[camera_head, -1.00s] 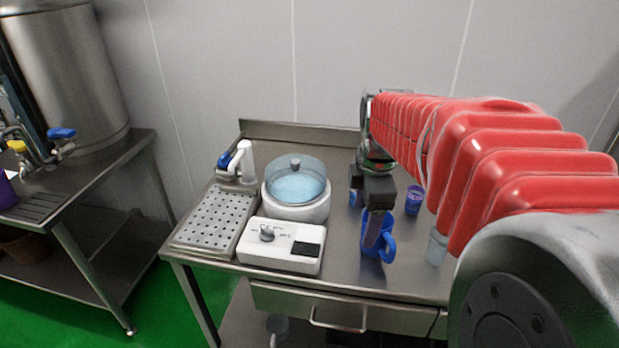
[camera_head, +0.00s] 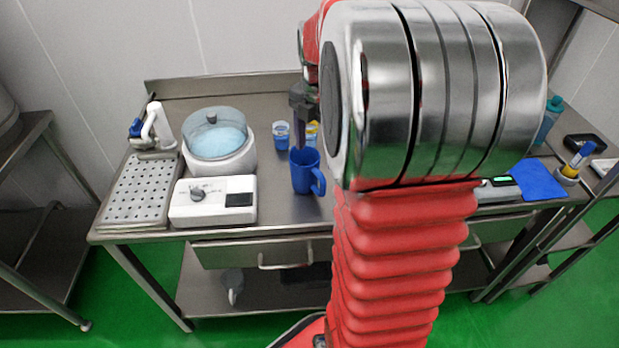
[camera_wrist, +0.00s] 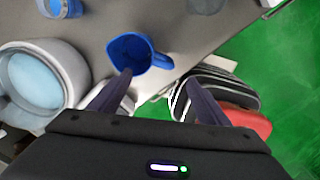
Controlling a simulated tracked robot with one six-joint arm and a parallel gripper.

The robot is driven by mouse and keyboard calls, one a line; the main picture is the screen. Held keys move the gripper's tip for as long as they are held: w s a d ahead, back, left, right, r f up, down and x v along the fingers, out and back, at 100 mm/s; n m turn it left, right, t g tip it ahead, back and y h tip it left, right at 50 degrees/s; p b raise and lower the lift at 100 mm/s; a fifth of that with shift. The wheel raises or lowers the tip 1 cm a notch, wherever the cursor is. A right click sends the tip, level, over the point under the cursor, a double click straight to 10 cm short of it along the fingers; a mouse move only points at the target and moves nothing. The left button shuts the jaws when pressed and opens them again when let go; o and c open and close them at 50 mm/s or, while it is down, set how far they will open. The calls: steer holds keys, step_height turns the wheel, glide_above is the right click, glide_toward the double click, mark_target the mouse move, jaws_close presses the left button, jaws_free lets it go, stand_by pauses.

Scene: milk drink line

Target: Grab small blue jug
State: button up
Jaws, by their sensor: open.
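The small blue jug (camera_head: 305,176) stands upright on the steel table, with its handle on the right. In the wrist view its open mouth (camera_wrist: 133,50) shows from above, just beyond the fingertips. My gripper (camera_head: 304,135) is at the jug's rim in the head view. In the wrist view my gripper (camera_wrist: 158,84) is open with nothing between its fingers. The left fingertip overlaps the jug's near edge, and the right one lies off to the jug's right. I cannot tell whether the left finger touches the jug.
A white vat with blue contents (camera_head: 218,150), a white control box (camera_head: 212,202) and a perforated tray (camera_head: 140,190) stand left of the jug.

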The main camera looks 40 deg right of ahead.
mark_target(315, 174)
step_height(315, 174, down, 8)
stand_by(0.4)
steer(key=shift+d+f, duration=0.1)
steer(key=shift+f, duration=2.5)
steer(key=shift+c, duration=0.6)
steer(key=c, duration=1.4)
steer(key=shift+w+r, duration=0.1)
steer(key=shift+r, duration=0.15)
steer(key=shift+r, duration=4.75)
